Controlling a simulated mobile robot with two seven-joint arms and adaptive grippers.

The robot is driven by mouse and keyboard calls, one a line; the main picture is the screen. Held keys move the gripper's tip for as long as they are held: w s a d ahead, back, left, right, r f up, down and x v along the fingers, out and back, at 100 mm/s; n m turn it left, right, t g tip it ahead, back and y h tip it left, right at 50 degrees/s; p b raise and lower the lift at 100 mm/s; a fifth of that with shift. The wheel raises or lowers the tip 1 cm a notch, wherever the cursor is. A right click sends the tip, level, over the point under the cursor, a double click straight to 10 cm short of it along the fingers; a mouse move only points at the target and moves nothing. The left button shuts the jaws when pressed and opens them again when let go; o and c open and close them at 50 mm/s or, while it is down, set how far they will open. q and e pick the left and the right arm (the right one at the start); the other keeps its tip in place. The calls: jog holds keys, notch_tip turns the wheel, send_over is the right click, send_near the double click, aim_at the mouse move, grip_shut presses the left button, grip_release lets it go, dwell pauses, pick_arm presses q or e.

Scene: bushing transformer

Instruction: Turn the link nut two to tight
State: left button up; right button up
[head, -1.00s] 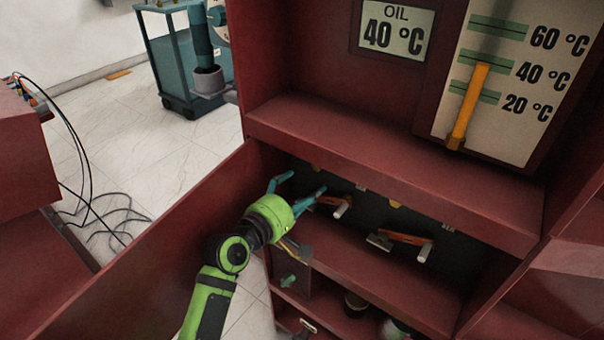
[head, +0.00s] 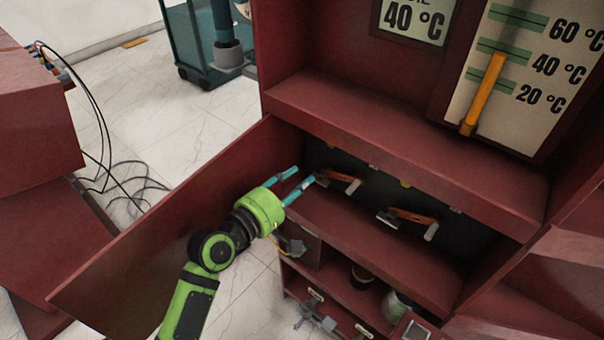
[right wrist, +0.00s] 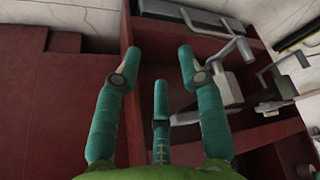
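Two orange link bars with grey ends sit on the dark back wall of the open red compartment, a left link (head: 342,181) and a right link (head: 411,217). Which one carries link nut two, I cannot tell; the nuts are too small to make out. My left gripper (head: 304,175) reaches in from the left with its teal fingers apart. Its nearer fingertip is close to the left end of the left link; contact cannot be judged. My right gripper (right wrist: 157,65) shows in the right wrist view with its teal fingers spread and nothing between them.
A red shelf (head: 375,240) runs below the links, and a red overhang (head: 400,140) lies above them. An open red door panel (head: 170,220) stands left of my left arm. Cans (head: 362,278) stand in the lower compartment. Black cables (head: 105,150) hang at the left.

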pick_arm(q)
jog(key=shift+s+a, duration=0.3)
jog(key=shift+s, duration=0.1)
jog(key=shift+p, duration=0.35)
